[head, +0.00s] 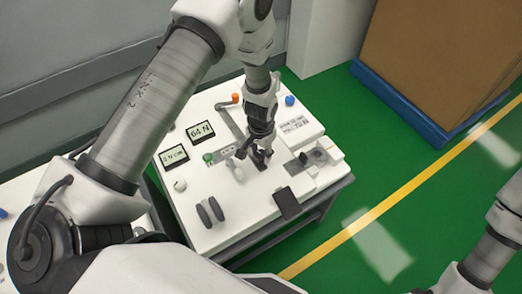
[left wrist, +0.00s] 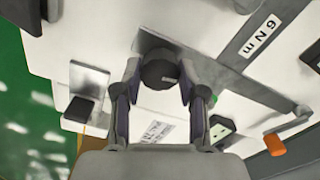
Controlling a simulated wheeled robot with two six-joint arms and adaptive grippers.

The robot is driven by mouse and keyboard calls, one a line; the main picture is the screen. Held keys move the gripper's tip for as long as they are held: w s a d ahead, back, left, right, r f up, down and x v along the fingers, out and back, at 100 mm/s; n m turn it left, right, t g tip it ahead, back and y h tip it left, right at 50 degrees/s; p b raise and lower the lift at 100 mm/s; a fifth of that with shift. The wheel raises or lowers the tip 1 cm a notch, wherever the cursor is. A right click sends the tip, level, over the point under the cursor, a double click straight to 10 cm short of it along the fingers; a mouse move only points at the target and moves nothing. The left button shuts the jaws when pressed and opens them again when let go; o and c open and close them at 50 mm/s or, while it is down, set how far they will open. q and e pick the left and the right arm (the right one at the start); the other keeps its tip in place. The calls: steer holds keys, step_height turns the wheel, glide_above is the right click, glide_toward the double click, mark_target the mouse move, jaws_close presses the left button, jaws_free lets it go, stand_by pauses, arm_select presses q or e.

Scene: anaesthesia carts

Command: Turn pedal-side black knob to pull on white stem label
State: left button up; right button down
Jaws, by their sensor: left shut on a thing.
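A round black knob (left wrist: 158,74) with a small pale mark sits between the two fingers of my left gripper (left wrist: 159,88) in the left wrist view. The fingers are shut on its sides. In the head view my left gripper (head: 258,157) reaches down to the white cart top (head: 245,207), and the knob is mostly hidden by it. A white label (left wrist: 156,133) with black print lies beside the knob; its words are too small to read surely. A dark flat pedal (head: 287,203) is at the cart's front edge. My right gripper is out of view.

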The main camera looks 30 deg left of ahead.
mark_target(261, 154)
arm_select(q)
steer(key=n+p, duration=0.1)
steer(key=n, duration=0.3)
steer(key=shift+n+p, duration=0.4)
steer(key=shift+n, duration=2.4)
steer(key=o, duration=1.1)
steer(key=shift+o, duration=0.2)
step_height(261, 154, up, 12)
